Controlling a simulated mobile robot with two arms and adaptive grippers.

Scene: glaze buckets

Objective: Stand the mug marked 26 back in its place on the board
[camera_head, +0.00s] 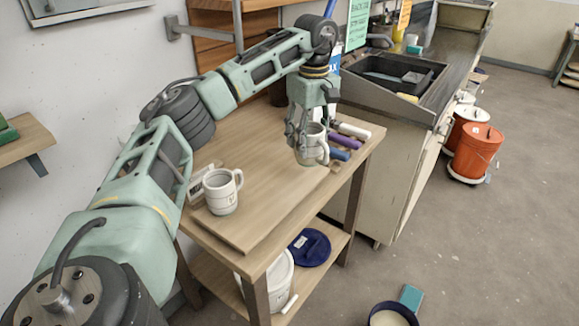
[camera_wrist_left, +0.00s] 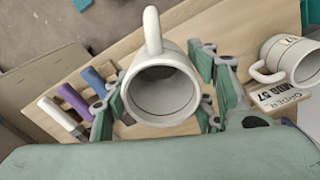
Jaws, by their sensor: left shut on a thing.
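My left gripper (camera_head: 308,135) is shut on a white mug (camera_head: 313,153) over the far part of the wooden board (camera_head: 260,190). The mug is upright or nearly so; I cannot tell whether its base touches the board. In the left wrist view, the fingers of the left gripper (camera_wrist_left: 162,98) sit on both sides of this mug (camera_wrist_left: 150,63), its open mouth facing the camera and handle pointing up the picture. No number is readable on it. A second white mug (camera_head: 222,192) stands on the near left of the board, its mark too small to read.
A small lettered card (camera_wrist_left: 278,96) lies beside the second mug. Purple (camera_head: 343,141), blue (camera_head: 339,154) and white-handled (camera_head: 353,130) tools lie right of the held mug. A sink counter (camera_head: 395,75) stands behind. The board's middle is clear.

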